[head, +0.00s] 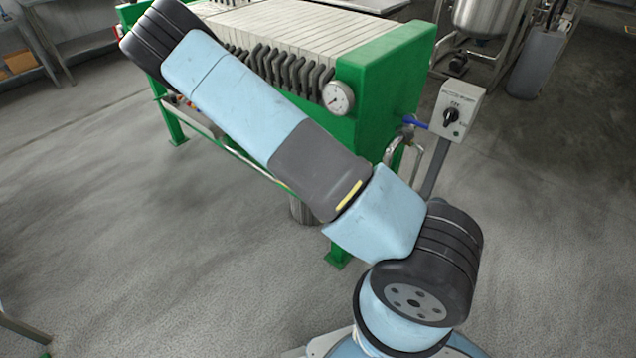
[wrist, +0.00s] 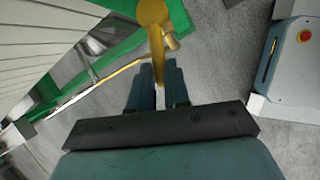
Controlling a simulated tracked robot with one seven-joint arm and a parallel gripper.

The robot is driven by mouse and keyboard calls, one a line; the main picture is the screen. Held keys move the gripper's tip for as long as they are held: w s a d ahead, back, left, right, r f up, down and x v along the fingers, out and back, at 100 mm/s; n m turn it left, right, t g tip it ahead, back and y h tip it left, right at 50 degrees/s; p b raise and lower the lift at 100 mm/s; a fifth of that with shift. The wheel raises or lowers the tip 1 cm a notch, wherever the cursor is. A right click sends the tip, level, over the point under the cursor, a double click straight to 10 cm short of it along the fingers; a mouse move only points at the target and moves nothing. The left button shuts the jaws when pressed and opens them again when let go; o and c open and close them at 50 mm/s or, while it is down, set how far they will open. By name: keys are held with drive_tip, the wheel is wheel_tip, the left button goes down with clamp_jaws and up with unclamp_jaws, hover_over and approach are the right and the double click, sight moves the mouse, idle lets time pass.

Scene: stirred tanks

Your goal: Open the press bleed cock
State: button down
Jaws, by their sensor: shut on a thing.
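In the wrist view, a yellow cock lever (wrist: 155,42) with a rounded end hangs down from the top edge of the picture, beside green press frame. My gripper (wrist: 158,88) is shut on its lower, narrow part, which passes between the two teal fingers. The cock's body is hard to make out. In the head view, my gripper and this lever are hidden behind the press and my arm. The green filter press (head: 375,90) has white plates and a round gauge (head: 338,97) on its near end.
A valve with a blue handle (head: 415,123) sticks out of the press's near end. A grey control box with a black knob (head: 451,117) stands just right of it. In the wrist view, a box with a red button (wrist: 304,36) is at right.

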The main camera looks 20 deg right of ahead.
drive_tip(key=shift+a, duration=0.1)
idle(0.5)
drive_tip(key=c, duration=1.1)
unclamp_jaws()
drive_tip(key=v, duration=1.3)
drive_tip(key=shift+s+r, duration=0.25)
drive_tip(key=shift+r, duration=0.05)
